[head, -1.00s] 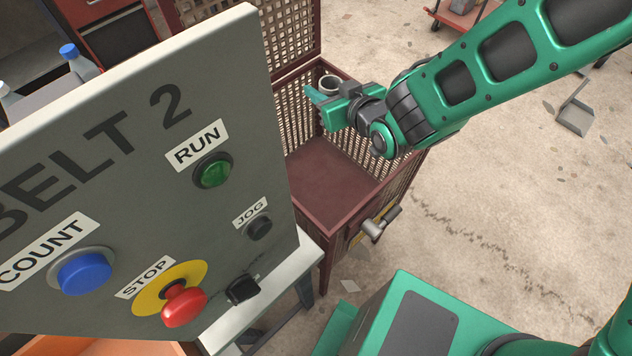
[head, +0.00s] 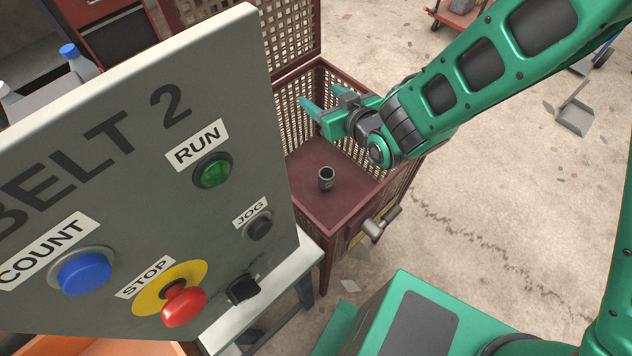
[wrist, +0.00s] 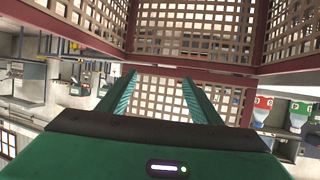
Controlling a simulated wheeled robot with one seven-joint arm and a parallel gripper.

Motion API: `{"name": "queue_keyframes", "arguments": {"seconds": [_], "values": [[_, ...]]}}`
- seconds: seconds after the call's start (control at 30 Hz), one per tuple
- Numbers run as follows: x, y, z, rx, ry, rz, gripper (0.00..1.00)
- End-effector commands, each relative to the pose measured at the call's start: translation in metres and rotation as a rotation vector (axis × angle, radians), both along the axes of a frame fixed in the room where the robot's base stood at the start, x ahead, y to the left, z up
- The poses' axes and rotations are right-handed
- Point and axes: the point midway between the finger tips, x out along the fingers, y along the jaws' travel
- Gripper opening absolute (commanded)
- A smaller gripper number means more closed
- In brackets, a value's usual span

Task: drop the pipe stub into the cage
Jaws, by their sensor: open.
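The pipe stub (head: 326,178), a short dark grey tube, is inside the cage, over its brown floor, and looks upright in the head view. The cage (head: 330,222) is a dark red box with lattice walls and an open top. My gripper (head: 308,107) is open and empty over the cage, above and a little left of the stub in the picture. In the wrist view my two green fingers (wrist: 158,95) stand apart with nothing between them, and lattice walls fill the background. The stub does not show in the wrist view.
A grey control panel (head: 130,200) with RUN, COUNT, JOG and STOP controls stands close on the left and hides the cage's left side. The lattice lid (head: 290,35) stands raised at the back. A dustpan (head: 575,115) lies on open floor at the right.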

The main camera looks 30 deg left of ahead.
Motion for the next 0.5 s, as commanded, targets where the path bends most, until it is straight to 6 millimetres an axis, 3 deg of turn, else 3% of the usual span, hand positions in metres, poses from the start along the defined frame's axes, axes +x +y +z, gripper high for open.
{"name": "queue_keyframes", "arguments": {"seconds": [0.23,0.5], "values": [[-0.006,-0.013,0.007,0.001,0.0,-0.001,0.59],[-0.027,-0.053,0.026,0.003,0.001,-0.001,0.59]]}}
